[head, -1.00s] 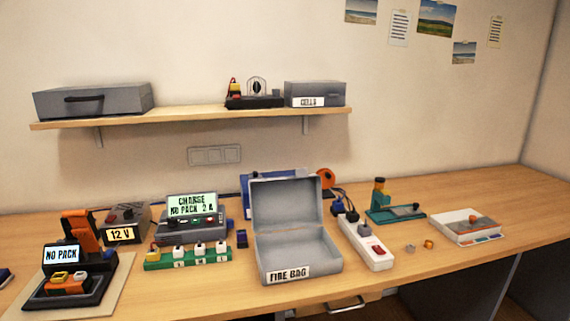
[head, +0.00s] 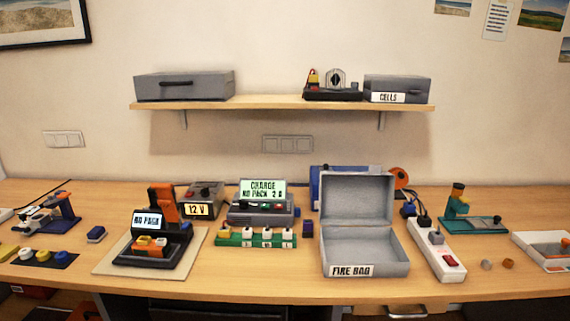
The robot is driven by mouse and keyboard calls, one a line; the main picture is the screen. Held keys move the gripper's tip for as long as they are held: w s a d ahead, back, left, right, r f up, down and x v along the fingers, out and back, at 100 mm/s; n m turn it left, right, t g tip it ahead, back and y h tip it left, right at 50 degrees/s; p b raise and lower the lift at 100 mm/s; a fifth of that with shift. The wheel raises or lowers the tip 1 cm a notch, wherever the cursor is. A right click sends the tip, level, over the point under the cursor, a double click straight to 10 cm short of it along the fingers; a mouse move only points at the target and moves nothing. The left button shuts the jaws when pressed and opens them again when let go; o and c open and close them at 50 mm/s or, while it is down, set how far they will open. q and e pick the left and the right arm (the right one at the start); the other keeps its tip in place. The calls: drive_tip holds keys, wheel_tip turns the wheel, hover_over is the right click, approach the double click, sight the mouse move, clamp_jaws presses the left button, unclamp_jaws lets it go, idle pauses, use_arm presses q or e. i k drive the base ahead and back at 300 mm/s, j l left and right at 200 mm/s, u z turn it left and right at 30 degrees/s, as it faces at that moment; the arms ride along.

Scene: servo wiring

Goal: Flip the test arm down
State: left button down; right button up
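The tester (head: 152,262) is a black unit with a screen reading "NO PACK" (head: 148,219). It stands on a pale mat (head: 112,258) left of the middle of the bench. An orange arm (head: 163,203), which looks like the test arm, stands upright at the back of the tester, behind the screen. Orange and yellow parts (head: 150,246) sit in the tester's front bed, below the screen. Neither of my grippers is in the head view.
A 12 V box (head: 202,200) and a charger (head: 262,208) stand behind and right of the tester. A green strip (head: 230,238) with white blocks and an open fire bag box (head: 365,250) are further right. A small blue block (head: 96,234) lies left of the mat.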

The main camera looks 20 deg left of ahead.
sight(166, 201)
drive_tip(key=u, duration=1.25)
